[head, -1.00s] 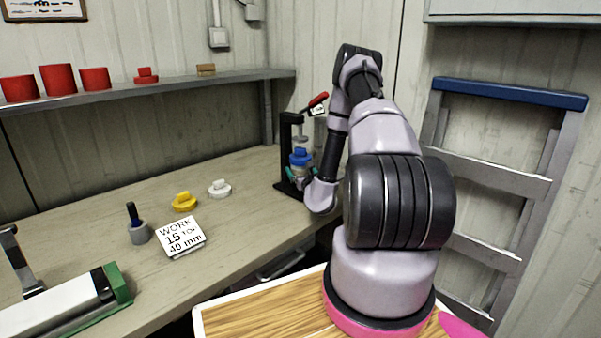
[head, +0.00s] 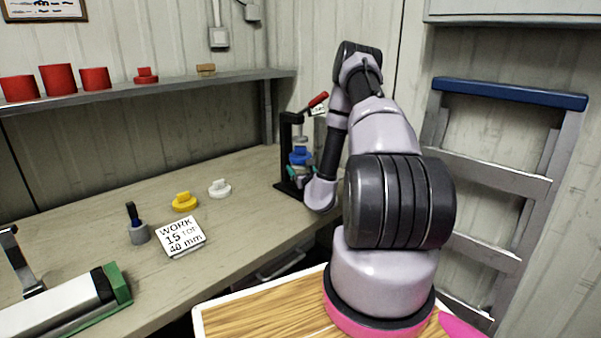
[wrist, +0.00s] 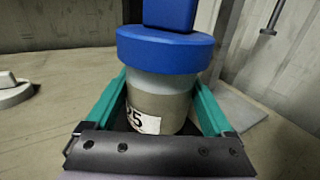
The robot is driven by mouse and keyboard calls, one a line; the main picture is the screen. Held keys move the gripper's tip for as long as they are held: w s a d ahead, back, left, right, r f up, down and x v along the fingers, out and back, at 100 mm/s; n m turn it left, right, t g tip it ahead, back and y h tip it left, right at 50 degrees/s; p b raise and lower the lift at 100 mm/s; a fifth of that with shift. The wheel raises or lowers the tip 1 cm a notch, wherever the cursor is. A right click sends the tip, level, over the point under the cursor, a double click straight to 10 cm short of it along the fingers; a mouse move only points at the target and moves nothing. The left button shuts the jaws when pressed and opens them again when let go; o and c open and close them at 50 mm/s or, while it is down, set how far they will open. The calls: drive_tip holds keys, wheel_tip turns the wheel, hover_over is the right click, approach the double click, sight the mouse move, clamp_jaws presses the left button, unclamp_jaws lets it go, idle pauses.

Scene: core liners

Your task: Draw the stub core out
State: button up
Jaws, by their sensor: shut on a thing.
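A grey cylinder with a blue cap (wrist: 165,48) stands upright between my gripper's teal fingers in the wrist view. A white label ending in "5" is on its side (wrist: 143,121). My gripper (wrist: 160,88) is shut on this capped cylinder. In the head view, the blue cap (head: 300,157) is at the black press stand with a red lever (head: 287,150), and my gripper (head: 302,172) is low beside the stand. The cylinder's base is hidden by my gripper. I cannot tell whether a stub core is inside it.
On the bench are a yellow cap (head: 184,202), a white cap (head: 219,187), a grey holder with a dark peg (head: 138,232) and a work card (head: 181,237). A green-ended trough (head: 118,285) lies front left. The shelf (head: 150,92) above holds red pieces.

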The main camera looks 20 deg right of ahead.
drive_tip(key=shift+r, duration=0.1)
idle(0.3)
drive_tip(key=shift+s+d, duration=0.85)
drive_tip(key=shift+s, duration=1.5)
drive_tip(key=shift+s+d, duration=0.85)
drive_tip(key=shift+s, duration=1.55)
drive_tip(key=shift+s+d, duration=0.85)
drive_tip(key=shift+s, duration=1.5)
drive_tip(key=shift+r, duration=2.5)
